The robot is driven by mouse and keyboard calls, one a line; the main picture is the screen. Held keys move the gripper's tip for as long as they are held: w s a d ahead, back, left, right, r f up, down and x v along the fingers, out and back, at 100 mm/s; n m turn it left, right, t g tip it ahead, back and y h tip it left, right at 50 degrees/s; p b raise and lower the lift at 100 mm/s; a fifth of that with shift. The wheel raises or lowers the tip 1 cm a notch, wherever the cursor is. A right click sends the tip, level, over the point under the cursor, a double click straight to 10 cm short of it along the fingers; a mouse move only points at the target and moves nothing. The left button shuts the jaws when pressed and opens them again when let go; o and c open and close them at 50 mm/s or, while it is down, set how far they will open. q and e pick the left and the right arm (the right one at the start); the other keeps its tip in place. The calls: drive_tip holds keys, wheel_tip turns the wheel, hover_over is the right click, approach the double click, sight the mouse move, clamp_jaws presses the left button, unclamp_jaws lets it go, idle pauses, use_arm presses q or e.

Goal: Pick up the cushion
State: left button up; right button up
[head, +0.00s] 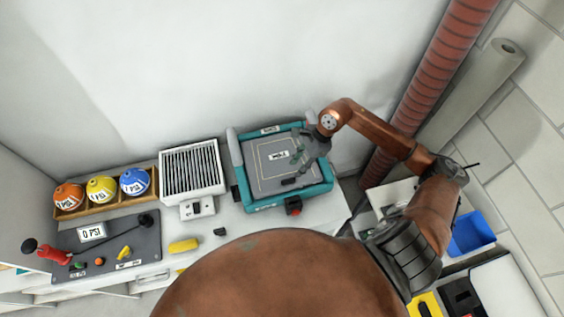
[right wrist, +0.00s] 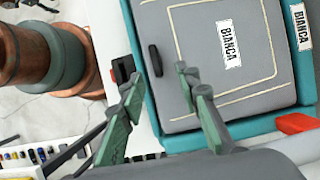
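The grey, padded-looking square that I take for the cushion (head: 262,176) lies in a teal frame (head: 328,189) on the white counter. It has a pale outline and a white label. The right wrist view shows the grey square (right wrist: 195,100) with "BIANCA" on its label and a small black piece (right wrist: 155,60) near its edge. My right gripper (head: 301,160) is above the right part of the square. In the right wrist view its green fingers (right wrist: 158,80) are apart with nothing held between them. I cannot tell the height of the gap. My left gripper is not in view.
Left of the frame are a white grille box (head: 192,172), a wooden tray (head: 105,207) with orange, yellow and blue balls, and a grey panel (head: 145,235) with a red handle. A red pipe (head: 430,75) stands at right. A blue bin (head: 471,233) is lower right.

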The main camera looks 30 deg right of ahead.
sight(289, 179)
drive_tip(key=x, duration=0.2)
drive_tip(key=p+x, duration=0.1)
drive_tip(key=x, duration=0.5)
drive_tip(key=shift+s, duration=0.35)
drive_tip(key=shift+r, duration=0.1)
clamp_jaws()
